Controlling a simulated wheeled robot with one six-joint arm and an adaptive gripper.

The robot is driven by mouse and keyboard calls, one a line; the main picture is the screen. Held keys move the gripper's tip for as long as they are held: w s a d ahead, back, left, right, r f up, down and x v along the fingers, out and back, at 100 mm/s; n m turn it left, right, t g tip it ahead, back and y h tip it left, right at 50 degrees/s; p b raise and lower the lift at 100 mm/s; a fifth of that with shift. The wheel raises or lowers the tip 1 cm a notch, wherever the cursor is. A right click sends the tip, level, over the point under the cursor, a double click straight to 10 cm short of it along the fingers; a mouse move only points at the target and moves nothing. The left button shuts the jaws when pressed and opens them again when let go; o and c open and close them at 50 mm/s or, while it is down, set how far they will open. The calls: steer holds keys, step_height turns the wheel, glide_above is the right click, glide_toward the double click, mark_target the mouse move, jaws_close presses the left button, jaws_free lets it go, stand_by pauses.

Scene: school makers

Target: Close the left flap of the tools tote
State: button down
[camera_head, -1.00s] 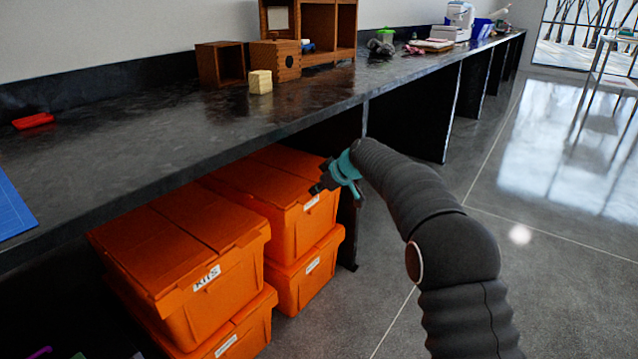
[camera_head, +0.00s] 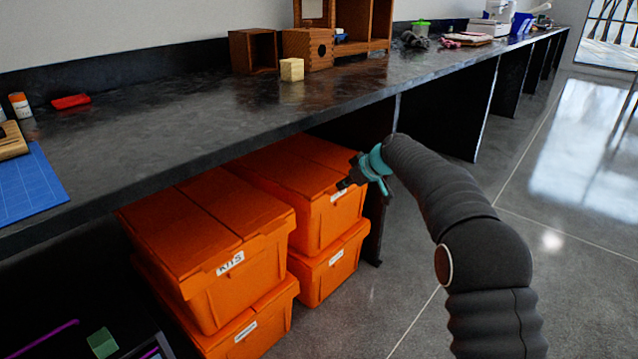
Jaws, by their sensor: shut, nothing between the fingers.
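Several orange lidded totes stand stacked in two columns under the black bench. The upper near tote (camera_head: 190,285) has a label reading KITS. Both halves of its lid (camera_head: 207,215) look flat and closed. The upper far tote (camera_head: 318,222) has a label partly hidden by my gripper, so I cannot read it. Its lid (camera_head: 285,170) also looks closed, and the bench hides its back part. I cannot tell which tote is the tools one. My gripper (camera_head: 343,185) is shut and empty, at the right front corner of the upper far tote. I cannot tell whether it touches it.
The black bench top (camera_head: 200,130) overhangs the totes. A wooden block (camera_head: 291,70), wooden boxes (camera_head: 306,48), a red item (camera_head: 70,101) and a blue mat (camera_head: 28,185) lie on it. A green block (camera_head: 102,343) is at lower left. The floor (camera_head: 420,240) to the right is clear.

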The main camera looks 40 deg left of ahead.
steer(key=d+r+p, duration=0.2)
steer(key=d+r, duration=0.5)
steer(key=r, duration=0.4)
steer(key=shift+s, duration=0.3)
